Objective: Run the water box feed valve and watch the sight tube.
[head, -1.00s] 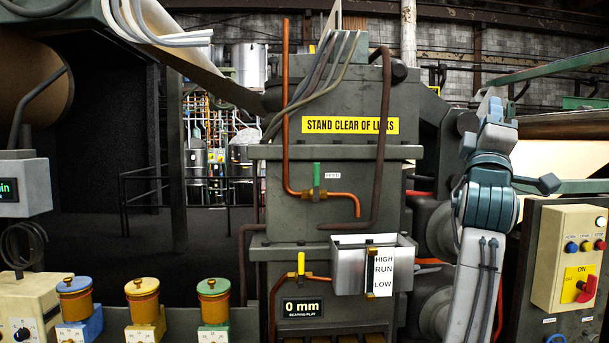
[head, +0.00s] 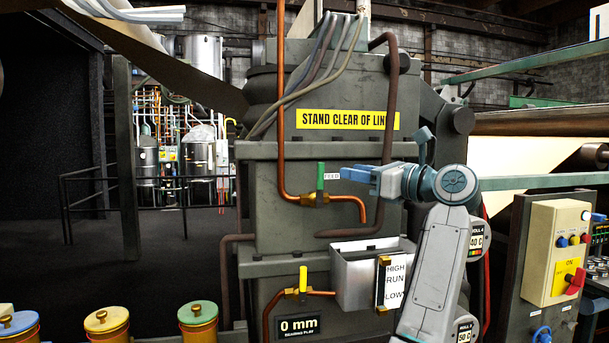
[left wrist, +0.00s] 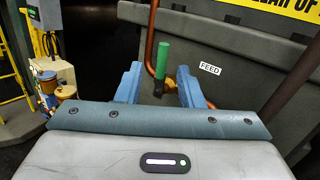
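The feed valve has an upright green handle (head: 320,176) on a brass body (head: 316,198) in an orange pipe, beside a FEED label. My left gripper (head: 345,174) points left, just right of the handle. In the left wrist view, the gripper (left wrist: 158,70) is open. The green handle (left wrist: 164,58) appears between its fingers, farther off; I see no contact. The open metal water box (head: 360,272) is below the pipe's spout. The sight tube (head: 382,288) is on its front beside a HIGH, RUN, LOW plate (head: 396,283); its level is too small to tell. My right gripper is out of view.
A second valve with a yellow handle (head: 303,279) sits lower left of the water box, above a 0 mm display (head: 298,325). A brown pipe (head: 390,130) runs down beside the feed valve. A switch box (head: 556,250) stands at the right.

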